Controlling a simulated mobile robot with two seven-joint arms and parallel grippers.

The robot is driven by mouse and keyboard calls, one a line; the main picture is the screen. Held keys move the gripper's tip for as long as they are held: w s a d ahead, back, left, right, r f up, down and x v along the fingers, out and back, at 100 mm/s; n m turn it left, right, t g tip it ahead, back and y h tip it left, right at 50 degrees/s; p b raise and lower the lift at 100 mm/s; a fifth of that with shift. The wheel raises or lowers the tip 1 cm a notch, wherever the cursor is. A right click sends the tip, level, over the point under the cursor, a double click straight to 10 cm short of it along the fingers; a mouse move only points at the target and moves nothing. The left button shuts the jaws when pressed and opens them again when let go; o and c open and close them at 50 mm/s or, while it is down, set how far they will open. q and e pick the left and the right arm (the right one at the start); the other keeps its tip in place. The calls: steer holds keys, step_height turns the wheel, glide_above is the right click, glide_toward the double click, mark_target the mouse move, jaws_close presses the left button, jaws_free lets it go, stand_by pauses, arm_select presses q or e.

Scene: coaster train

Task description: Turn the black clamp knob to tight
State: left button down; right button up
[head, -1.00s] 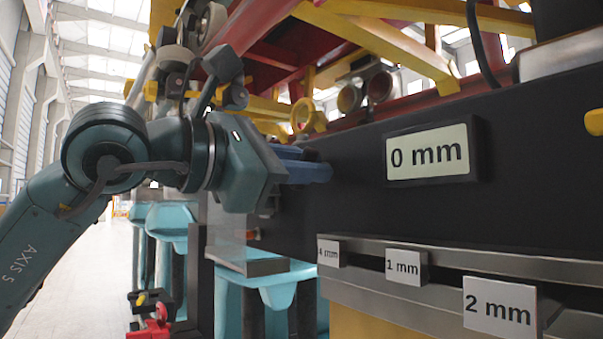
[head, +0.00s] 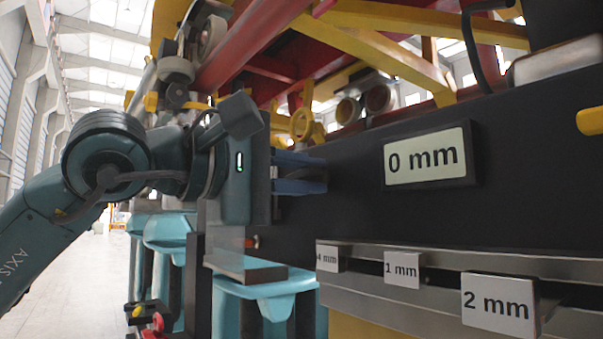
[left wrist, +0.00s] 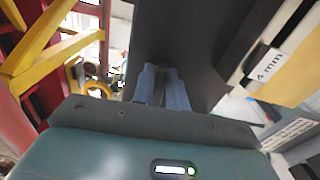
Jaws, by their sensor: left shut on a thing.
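My left gripper (head: 318,174) reaches from the left to the upright black panel (head: 345,215). Its two blue fingers lie one above the other and are shut on the black clamp knob (head: 308,174), which shows only as a dark patch between them against the black panel. The left wrist view shows the blue fingers (left wrist: 163,74) close together with their tips at the dark surface. The knob is mostly hidden there and its marking cannot be read. My right gripper is in neither view.
A display (head: 428,158) on the panel reads "0 mm". Below it, a metal ledge carries tags "4 mm" (head: 327,258), "1 mm" (head: 401,269) and "2 mm" (head: 498,304). Yellow and red beams (head: 245,45) stand above. Turquoise supports (head: 265,295) stand below the gripper.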

arm_select(q)
steer(key=shift+r+m, duration=0.15)
steer(key=shift+m, duration=0.25)
steer(key=c, duration=1.8)
jaws_free()
steer(key=o, duration=0.3)
steer(key=shift+w+d, duration=0.1)
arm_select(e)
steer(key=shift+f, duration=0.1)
arm_select(q)
steer(key=shift+a, duration=0.2)
steer(key=b+v, duration=0.1)
steer(key=v, duration=1.2)
steer(key=shift+d+b, duration=0.1)
steer(key=shift+b, duration=0.3)
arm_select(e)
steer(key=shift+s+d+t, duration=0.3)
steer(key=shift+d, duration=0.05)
